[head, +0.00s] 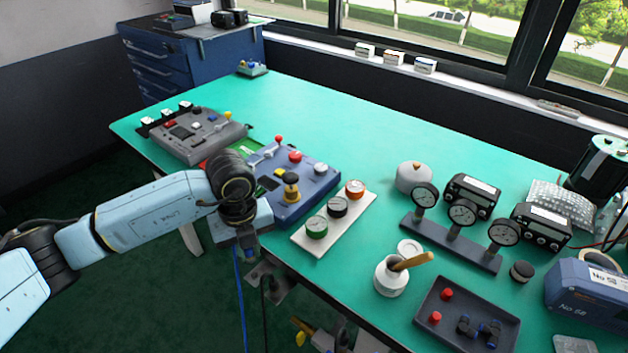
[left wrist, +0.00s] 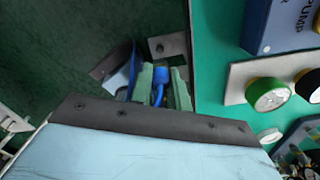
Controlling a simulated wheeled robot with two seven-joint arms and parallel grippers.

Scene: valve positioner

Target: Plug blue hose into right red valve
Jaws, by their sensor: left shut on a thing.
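My left gripper (head: 250,250) is at the front edge of the table, just beyond its edge. In the left wrist view its two green fingers (left wrist: 161,86) are shut on the blue hose (left wrist: 159,75), with the hose end between them. In the head view the blue hose (head: 240,300) hangs down below the gripper. I cannot pick out a red valve with certainty in either view.
A blue pump box (head: 318,181) and a white plate (head: 303,242) with green, black and orange knobs stand near the edge. Grey brackets (head: 268,281) stick out below it. A white pot (head: 391,277) and a dark tray (head: 440,335) stand right of them.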

